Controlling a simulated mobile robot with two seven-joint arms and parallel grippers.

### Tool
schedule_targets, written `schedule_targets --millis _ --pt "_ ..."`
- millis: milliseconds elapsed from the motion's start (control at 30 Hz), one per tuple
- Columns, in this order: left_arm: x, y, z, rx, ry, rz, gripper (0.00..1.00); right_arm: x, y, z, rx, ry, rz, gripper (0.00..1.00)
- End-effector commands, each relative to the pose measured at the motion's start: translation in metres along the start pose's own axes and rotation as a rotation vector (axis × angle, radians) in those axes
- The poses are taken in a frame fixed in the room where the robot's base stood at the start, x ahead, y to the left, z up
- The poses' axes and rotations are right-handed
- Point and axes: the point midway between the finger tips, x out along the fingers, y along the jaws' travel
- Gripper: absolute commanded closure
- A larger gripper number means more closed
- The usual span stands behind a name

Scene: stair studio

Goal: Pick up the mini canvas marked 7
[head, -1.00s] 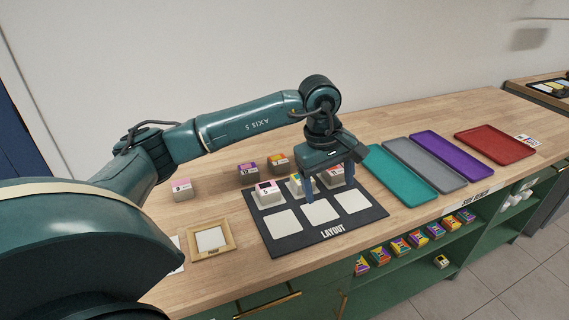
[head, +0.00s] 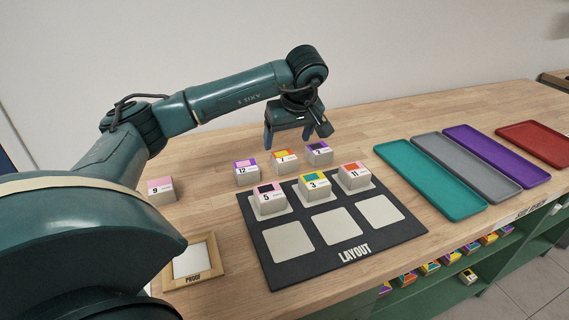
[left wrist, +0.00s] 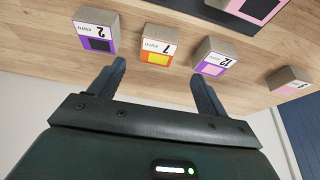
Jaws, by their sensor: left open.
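The mini canvas marked 7 (head: 285,161) is a small block with an orange and yellow face, standing on the wooden counter behind the layout board. It also shows in the left wrist view (left wrist: 158,46), between the canvas marked 2 (left wrist: 97,32) and the canvas marked 12 (left wrist: 214,57). My left gripper (head: 295,144) is open and empty, above and just behind the row. In the left wrist view its two fingers (left wrist: 162,84) are spread to either side of the canvas marked 7, short of it. My right gripper is out of view.
The black layout board (head: 293,270) holds canvases 5 (head: 269,199), 3 (head: 314,187) and 11 (head: 354,177); its front squares are empty. Canvas 9 (head: 161,191) stands left, above the proof frame (head: 214,266). Teal (head: 430,180), grey, purple and red trays lie right.

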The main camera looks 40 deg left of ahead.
Motion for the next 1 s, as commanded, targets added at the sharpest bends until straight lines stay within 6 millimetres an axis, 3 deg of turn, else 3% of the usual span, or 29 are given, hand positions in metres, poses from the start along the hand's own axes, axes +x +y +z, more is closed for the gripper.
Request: schedule_targets --millis 100,367,600,933,1000 --pt "0.021 -0.001 0.0 -0.001 -0.002 -0.003 0.24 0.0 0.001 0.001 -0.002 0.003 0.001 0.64" --pt "0.04 0.001 0.0 0.0 -0.001 -0.002 0.24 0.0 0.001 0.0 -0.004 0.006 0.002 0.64" --pt "0.076 0.004 0.001 -0.001 -0.002 -0.001 0.24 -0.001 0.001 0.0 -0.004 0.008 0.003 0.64" --pt "0.084 0.004 0.0 0.0 -0.001 0.001 0.24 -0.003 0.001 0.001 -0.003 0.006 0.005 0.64" --pt "0.084 0.004 0.0 0.0 -0.001 0.001 0.28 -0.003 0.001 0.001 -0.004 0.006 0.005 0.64"
